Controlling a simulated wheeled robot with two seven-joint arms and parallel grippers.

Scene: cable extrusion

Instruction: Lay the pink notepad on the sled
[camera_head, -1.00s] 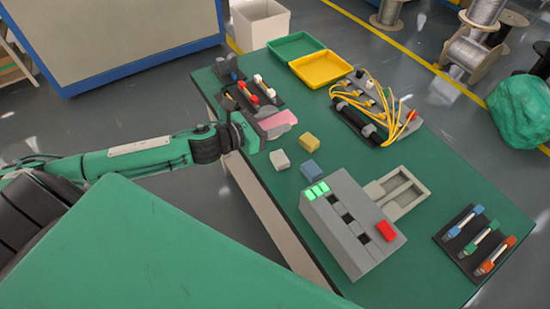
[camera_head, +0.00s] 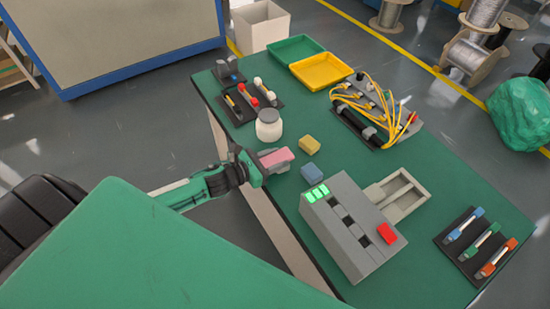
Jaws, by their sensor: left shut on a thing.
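The pink notepad (camera_head: 276,158) is held in my left gripper (camera_head: 260,166), which is shut on it over the near-left edge of the green table. What I take to be the sled is a grey piece with recesses (camera_head: 402,192), at the right side of the grey machine (camera_head: 352,225). Its recesses look empty. The notepad is well to the left of it, with the machine and small blocks between. My right gripper is not in view.
A yellow block (camera_head: 310,145) and a blue block (camera_head: 312,174) lie just right of the notepad. A white jar (camera_head: 268,125) stands behind it. Yellow cables (camera_head: 375,110) and a rack of coloured tools (camera_head: 478,240) are farther right.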

